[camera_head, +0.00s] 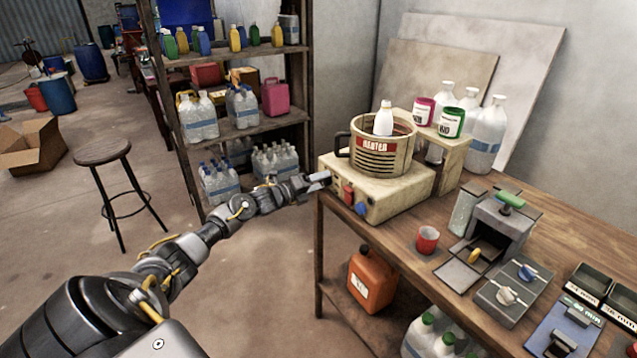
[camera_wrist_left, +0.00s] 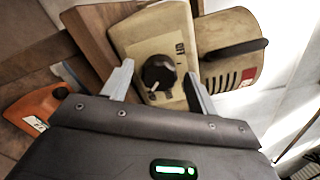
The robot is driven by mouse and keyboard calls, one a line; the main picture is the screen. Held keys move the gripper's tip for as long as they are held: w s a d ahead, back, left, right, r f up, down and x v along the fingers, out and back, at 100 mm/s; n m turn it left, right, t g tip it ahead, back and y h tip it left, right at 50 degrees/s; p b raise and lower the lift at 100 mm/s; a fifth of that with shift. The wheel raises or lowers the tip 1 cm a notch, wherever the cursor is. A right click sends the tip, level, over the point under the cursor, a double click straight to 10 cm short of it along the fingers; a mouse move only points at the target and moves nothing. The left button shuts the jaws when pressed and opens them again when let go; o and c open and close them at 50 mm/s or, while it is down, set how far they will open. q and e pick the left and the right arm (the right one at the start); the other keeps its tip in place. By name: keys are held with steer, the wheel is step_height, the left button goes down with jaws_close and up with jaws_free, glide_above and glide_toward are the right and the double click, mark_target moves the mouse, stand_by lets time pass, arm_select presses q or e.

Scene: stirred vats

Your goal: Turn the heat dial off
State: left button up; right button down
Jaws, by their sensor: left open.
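The heat dial shows as a round black knob (camera_wrist_left: 158,73) on the front of a cream heater box (camera_wrist_left: 125,35) in the left wrist view. Printing that reads OFF is near it, toward the vat; other lettering beside the knob is partly covered. My left gripper (camera_wrist_left: 159,80) is open, with one finger on each side of the dial; I cannot tell whether they touch it. In the head view my left gripper (camera_head: 320,181) is at the left front of the heater box (camera_head: 410,188). The black dial is not clearly visible there. My right gripper is not in view.
A cream vat (camera_head: 380,158) with a dark handle sits on the box, a white bottle (camera_head: 384,120) in it. A red part (camera_head: 348,194) and a blue knob (camera_head: 361,209) are on the box front. A red cup (camera_head: 427,240) stands on the bench. An orange jug (camera_head: 372,278) is below.

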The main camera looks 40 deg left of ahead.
arm_select(q)
steer(key=shift+c, duration=0.2)
steer(key=c, duration=1)
steer(key=shift+o, duration=0.2)
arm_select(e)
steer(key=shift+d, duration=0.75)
